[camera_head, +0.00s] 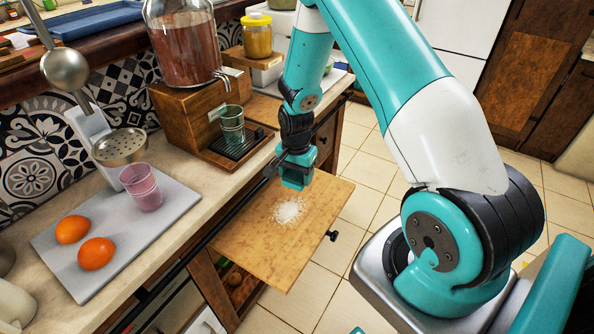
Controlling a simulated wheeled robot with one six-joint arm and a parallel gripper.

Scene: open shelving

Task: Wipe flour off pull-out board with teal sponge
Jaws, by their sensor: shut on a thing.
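The wooden pull-out board (262,246) juts out from below the countertop, in the middle of the head view. A white patch of flour (289,211) lies on it, dense in the middle with scattered grains around. My gripper (293,168) points down at the far end of the board, beyond the flour. It is shut on the teal sponge (296,181), which hangs below the fingers. I cannot tell whether the sponge touches the board.
On the counter, a grey cutting board (95,265) holds two oranges (96,253) and a pink cup (141,187). A wooden dispenser stand (190,120) with a large jar (184,45) and a green glass (232,125) stands near my gripper. Tiled floor (345,240) lies right of the board.

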